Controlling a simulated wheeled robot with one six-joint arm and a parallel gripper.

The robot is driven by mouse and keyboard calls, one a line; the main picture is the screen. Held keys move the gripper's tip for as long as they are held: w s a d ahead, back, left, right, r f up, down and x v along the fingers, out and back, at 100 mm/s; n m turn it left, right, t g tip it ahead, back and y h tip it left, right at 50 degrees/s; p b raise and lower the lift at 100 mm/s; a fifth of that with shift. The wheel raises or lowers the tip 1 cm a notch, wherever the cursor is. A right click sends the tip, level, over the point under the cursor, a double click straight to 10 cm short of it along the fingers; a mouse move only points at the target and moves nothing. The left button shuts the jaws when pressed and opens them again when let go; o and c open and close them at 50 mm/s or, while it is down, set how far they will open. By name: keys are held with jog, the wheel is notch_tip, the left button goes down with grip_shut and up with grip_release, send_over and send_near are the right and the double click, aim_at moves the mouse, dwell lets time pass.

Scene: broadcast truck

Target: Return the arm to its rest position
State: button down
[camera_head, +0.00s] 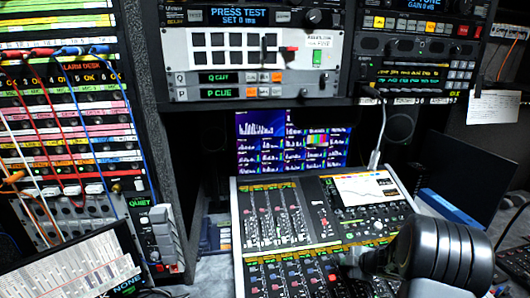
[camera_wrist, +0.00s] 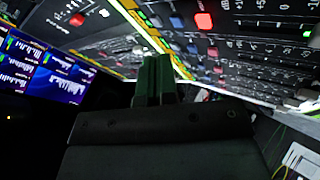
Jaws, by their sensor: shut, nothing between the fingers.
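My gripper (camera_wrist: 155,78) shows in the wrist view with its two dark fingers side by side, shut and empty. Beyond the fingertips is the tilted mixing console (camera_wrist: 250,45), with its buttons and lit edge strip. In the head view my arm (camera_head: 440,252) is a dark rounded shape at the lower right, in front of the console (camera_head: 300,190). The fingertips cannot be made out clearly there. Whether the fingers touch the console cannot be told.
A patch bay (camera_head: 70,130) with several coloured cables stands at the left. A lit monitor (camera_head: 290,140) is behind the console. A rack unit with a keypad panel (camera_head: 235,50) is above. A dark laptop-like screen (camera_head: 460,175) stands right. A printed sheet (camera_head: 75,270) is lower left.

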jog(key=s+d+m+h, duration=0.2)
jog(key=d+m+h, duration=0.4)
jog(key=s+r+m+g+h, duration=0.3)
jog(key=s+r+m, duration=0.3)
jog(key=s+a+r+m+y, duration=0.2)
jog(key=s+a+r, duration=0.4)
jog(key=a, duration=0.4)
jog(key=s+a+r+m+y, duration=0.2)
jog(key=s+a+r, duration=0.4)
jog(key=s+a, duration=0.2)
jog(key=shift+a+r+g+y, duration=0.15)
jog(key=shift+a+g+y, duration=0.25)
jog(key=shift+a, duration=0.55)
